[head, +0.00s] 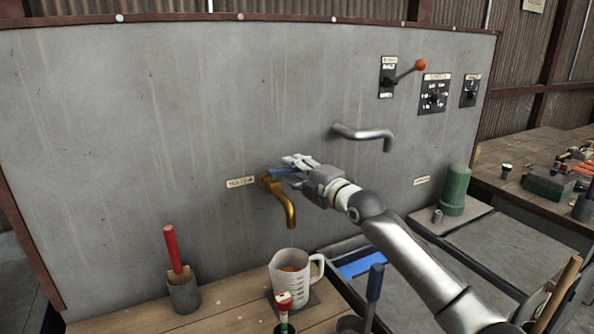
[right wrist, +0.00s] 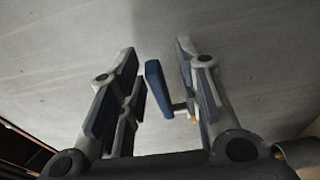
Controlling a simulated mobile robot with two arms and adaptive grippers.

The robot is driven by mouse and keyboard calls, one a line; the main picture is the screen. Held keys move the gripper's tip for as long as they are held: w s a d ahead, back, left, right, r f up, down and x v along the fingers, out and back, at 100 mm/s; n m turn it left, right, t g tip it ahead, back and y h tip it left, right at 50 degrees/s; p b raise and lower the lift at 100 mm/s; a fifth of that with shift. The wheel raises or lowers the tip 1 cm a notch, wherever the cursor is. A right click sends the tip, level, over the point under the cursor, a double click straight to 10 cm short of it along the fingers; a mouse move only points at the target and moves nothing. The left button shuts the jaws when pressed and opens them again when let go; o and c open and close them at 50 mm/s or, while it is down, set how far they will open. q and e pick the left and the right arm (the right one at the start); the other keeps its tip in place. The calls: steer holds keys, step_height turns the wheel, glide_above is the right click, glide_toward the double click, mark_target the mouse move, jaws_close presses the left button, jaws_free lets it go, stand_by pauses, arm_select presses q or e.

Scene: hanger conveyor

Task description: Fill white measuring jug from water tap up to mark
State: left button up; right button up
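The white measuring jug (head: 291,291) stands upright on a dark mat, below the spout of the brass water tap (head: 289,207); its handle points right. Its inside looks brownish, and I cannot tell the water level. No stream shows from the spout. My right gripper (head: 290,168) is at the tap's blue lever (head: 281,171) by the wall. My left gripper is not in view.
A red-handled tool stands in a grey cup (head: 184,293) on the wooden bench (head: 225,302). A red-and-white tool (head: 283,302) and blue-handled tool (head: 374,284) stand in front. A steel spout (head: 362,133) and green cylinder (head: 455,190) are right of the tap.

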steer(key=v, duration=1.2)
stand_by(0.4)
